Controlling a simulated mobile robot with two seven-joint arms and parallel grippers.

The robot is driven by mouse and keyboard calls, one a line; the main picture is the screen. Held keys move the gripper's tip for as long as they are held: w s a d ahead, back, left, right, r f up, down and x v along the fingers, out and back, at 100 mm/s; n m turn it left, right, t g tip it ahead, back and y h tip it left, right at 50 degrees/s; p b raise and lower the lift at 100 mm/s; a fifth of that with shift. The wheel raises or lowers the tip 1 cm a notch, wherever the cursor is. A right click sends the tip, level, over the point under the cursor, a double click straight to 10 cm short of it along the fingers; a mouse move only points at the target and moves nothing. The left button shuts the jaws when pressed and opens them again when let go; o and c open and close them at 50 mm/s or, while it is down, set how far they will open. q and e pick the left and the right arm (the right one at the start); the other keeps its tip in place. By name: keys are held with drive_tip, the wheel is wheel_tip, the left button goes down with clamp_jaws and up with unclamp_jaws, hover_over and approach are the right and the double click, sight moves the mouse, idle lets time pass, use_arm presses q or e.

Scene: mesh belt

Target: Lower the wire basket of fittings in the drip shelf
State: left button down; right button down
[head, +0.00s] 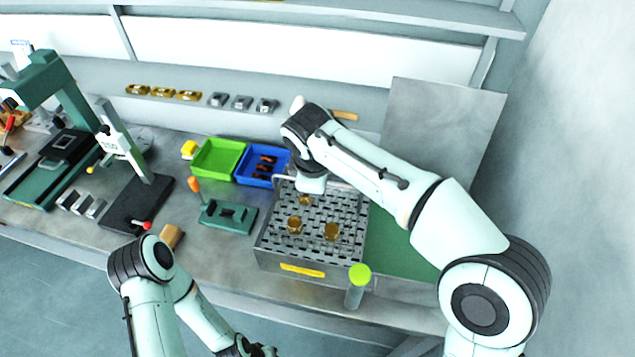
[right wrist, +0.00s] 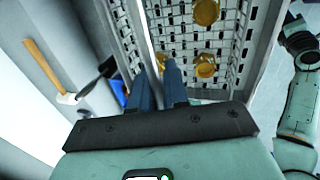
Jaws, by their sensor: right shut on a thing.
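The wire basket (head: 318,203) is a grey slotted mesh with several brass fittings (head: 332,231) in it. It is at or over the metal drip shelf (head: 262,254), which has a yellow label on its front wall. I cannot tell whether the basket's underside touches the shelf. My right gripper (head: 307,190) is at the basket's back side, its fingers mostly hidden by the wrist. In the right wrist view, its fingers (right wrist: 158,90) are shut at the basket's edge, and the mesh (right wrist: 182,38) and fittings (right wrist: 205,65) show beyond. My left gripper (head: 258,350) is low at the bottom edge, partly cut off.
Green (head: 218,157) and blue (head: 262,165) bins stand left of the shelf, with a dark green fixture (head: 228,214) nearer. A green-topped post (head: 358,283) stands at the front right corner. A grey upright panel (head: 440,130) rises behind. A green mat (head: 395,245) is clear on the right.

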use_arm(q)
drive_tip(key=shift+s+f, duration=0.35)
use_arm(e)
drive_tip(key=shift+s+f, duration=0.15)
drive_tip(key=shift+f, duration=0.8)
drive_tip(key=c, duration=1.1)
unclamp_jaws()
drive_tip(key=shift+o, duration=0.2)
drive_tip(key=shift+r, duration=0.15)
use_arm(q)
drive_tip(key=w+r+p, duration=0.2)
drive_tip(key=w+r, duration=0.1)
drive_tip(key=shift+w+r, duration=0.2)
drive_tip(key=shift+w, duration=0.1)
use_arm(e)
drive_tip(key=d+v, duration=0.1)
drive_tip(key=v, duration=1.2)
drive_tip(key=shift+a+r, duration=0.2)
drive_tip(key=shift+a, duration=0.25)
use_arm(q)
drive_tip(key=shift+s, duration=0.1)
